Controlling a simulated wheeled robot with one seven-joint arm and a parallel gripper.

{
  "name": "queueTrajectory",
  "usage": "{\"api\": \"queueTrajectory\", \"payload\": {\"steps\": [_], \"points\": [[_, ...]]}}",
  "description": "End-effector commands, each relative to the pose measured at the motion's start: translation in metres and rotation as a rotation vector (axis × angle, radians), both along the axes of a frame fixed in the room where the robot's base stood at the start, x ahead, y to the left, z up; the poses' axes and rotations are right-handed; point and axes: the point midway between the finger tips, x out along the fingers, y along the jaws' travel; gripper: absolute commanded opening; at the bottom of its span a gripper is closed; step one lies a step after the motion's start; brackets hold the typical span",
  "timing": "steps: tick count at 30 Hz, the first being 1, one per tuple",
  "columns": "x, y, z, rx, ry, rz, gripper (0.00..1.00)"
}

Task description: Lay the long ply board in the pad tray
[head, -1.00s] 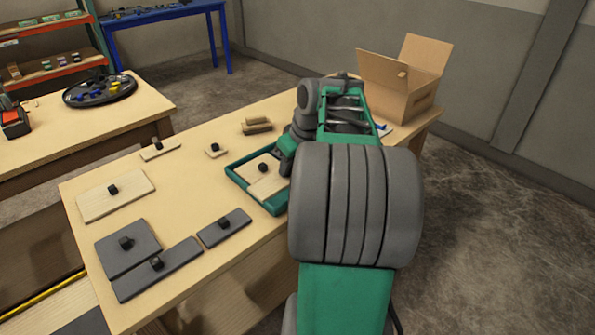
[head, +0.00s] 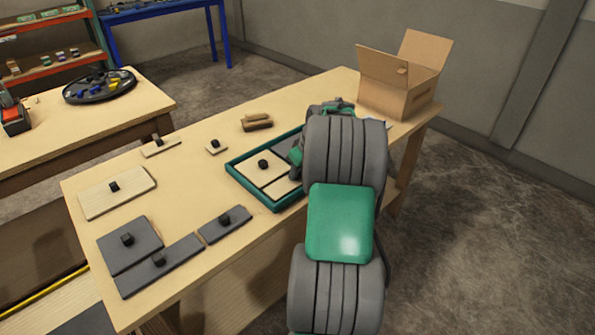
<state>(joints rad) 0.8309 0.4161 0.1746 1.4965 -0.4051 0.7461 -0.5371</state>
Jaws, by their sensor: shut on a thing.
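The pad tray (head: 239,182) is a green-rimmed tray on the wooden bench. The long ply board (head: 282,187) shows as a pale strip along the tray's front right side, apparently inside the rim. Its right end and any knob are hidden by my arm. My gripper (head: 297,157) is at the tray's right side, mostly hidden behind my arm, and shut on the long ply board. I cannot see its fingertips or whether the board rests fully flat.
A larger ply board (head: 130,196), a narrow ply strip (head: 158,150) and a small ply piece (head: 218,150) lie left of the tray. Grey boards (head: 135,250) lie at the front left. Brown blocks (head: 257,124) lie behind the tray. An open carton (head: 395,97) stands at the far right.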

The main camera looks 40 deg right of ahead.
Motion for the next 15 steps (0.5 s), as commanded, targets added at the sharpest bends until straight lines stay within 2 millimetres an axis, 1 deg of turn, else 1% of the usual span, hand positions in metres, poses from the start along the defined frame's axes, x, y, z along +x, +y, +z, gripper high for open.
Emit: {"api": "queueTrajectory", "payload": {"steps": [2,3,10,15], "points": [[0.0000,0.0001,-0.0039,0.000,0.000,0.000,0.00],[-0.0001,0.0001,-0.0030,0.000,0.000,0.000,0.25],[-0.0001,0.0002,-0.0025,0.000,0.000,0.000,0.43],[-0.0002,0.0002,-0.0025,0.000,0.000,0.000,0.44]]}}
